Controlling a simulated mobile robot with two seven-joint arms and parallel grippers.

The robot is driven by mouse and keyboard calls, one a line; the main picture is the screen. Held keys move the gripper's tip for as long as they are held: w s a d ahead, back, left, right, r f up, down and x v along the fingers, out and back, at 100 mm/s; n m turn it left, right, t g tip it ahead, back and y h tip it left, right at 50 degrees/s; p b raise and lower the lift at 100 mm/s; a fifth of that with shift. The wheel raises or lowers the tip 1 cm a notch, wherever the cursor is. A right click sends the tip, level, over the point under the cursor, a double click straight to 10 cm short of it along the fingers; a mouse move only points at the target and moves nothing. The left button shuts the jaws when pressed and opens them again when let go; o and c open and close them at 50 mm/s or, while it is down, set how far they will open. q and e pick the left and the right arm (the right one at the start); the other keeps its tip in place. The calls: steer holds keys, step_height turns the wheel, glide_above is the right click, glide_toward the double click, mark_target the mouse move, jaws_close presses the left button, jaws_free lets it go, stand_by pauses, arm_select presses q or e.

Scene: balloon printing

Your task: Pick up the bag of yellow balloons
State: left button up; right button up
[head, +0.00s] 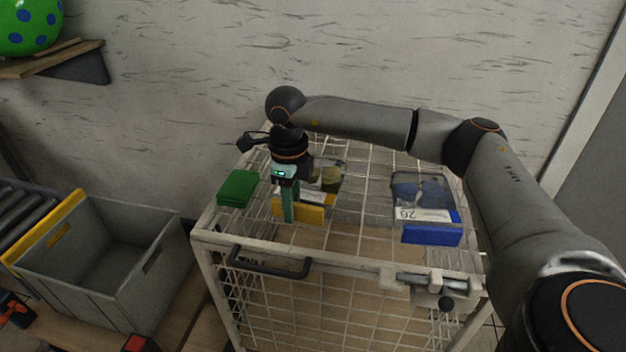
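The bag of yellow balloons (331,178) lies in the wire cage, with a yellow front edge (304,212) and yellowish contents partly hidden behind my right gripper. My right gripper (289,214) points down at the left part of the yellow edge, its fingers overlapping it in the picture. I cannot tell whether the fingers touch or hold the bag, or how far apart they are. My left gripper is not in view.
The wire cage (214,238) has a dark handle and a latch at its front. A bag of blue balloons (424,190) with a blue edge is to the right, a green item (238,188) to the left. An empty grey crate (150,290) stands left of the cage. A wall is behind.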

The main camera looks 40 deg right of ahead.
jaws_close()
stand_by(1.4)
